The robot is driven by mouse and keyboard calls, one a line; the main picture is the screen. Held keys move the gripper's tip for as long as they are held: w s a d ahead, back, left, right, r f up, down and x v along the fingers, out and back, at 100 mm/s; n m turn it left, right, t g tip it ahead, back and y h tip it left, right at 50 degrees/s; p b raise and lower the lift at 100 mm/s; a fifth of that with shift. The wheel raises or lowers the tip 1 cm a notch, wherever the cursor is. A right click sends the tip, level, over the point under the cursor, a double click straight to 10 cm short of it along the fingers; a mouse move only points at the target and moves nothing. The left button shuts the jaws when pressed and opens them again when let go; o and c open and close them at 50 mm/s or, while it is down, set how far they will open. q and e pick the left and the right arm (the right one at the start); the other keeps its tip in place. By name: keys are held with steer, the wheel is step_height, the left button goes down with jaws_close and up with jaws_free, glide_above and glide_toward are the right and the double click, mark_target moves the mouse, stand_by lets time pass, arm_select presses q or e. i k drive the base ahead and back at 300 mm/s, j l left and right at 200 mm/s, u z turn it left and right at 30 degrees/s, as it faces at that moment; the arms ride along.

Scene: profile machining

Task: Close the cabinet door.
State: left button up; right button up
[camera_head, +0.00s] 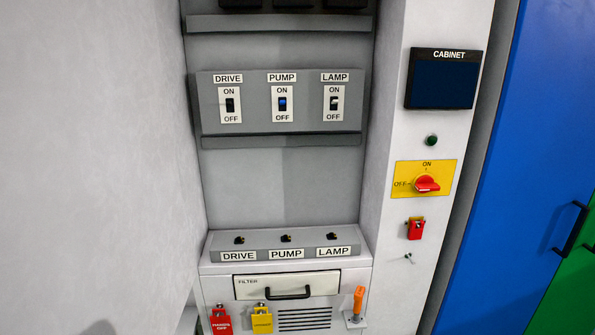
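The pale grey cabinet stands open toward me, with its right front face (396,260) in plain view. A large plain pale panel (95,150) fills the left side and stands out beside the opening; it looks like the cabinet door swung open, though its handle and outer edge are not visible. Inside, a switch panel (281,140) carries the DRIVE, PUMP and LAMP switches. Neither of my grippers is in view.
A ledge (285,253) with three labelled sockets sits above a FILTER drawer (286,284) with a black handle. Red (221,321) and yellow (262,320) tags hang below. A red rotary switch (427,184) protrudes at right. A blue door (530,150) stands farther right.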

mark_target(95, 238)
steer(key=j+z, duration=0.2)
steer(key=j, duration=0.85)
steer(key=j+z, duration=0.25)
steer(key=j, duration=0.75)
steer(key=k+j, duration=0.1)
steer(key=k, duration=0.15)
